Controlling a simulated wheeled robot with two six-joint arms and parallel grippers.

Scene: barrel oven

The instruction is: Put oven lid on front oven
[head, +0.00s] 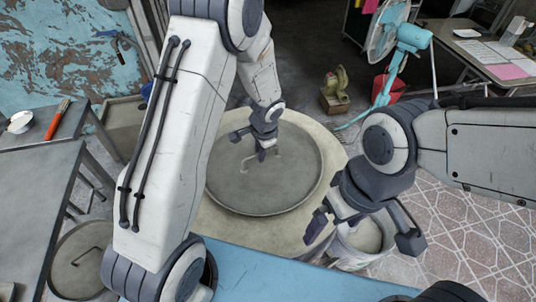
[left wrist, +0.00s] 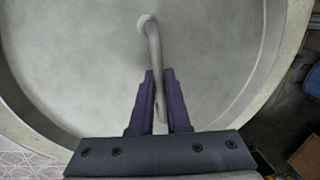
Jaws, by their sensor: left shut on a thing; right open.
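The round grey oven lid (head: 290,180) lies level within the pale round rim of the front oven (head: 215,222) in the head view. The lid (left wrist: 75,60) also shows large in the left wrist view, inside the pale rim. I cannot tell whether it rests fully on the oven. My left gripper (head: 262,150) is over the lid and shut on its bent metal handle (left wrist: 153,45); the fingers (left wrist: 160,102) close around the handle's free end. My right gripper (head: 362,235) is open and empty, to the right of the oven. My left arm hides the oven's left side.
A second round lid with a handle (head: 75,270) is at the lower left. A white bucket (head: 350,258) stands below my right gripper. A blue surface (head: 290,275) is at the front. A grey table (head: 35,200) is left; a turquoise fan (head: 400,45) stands at the back right.

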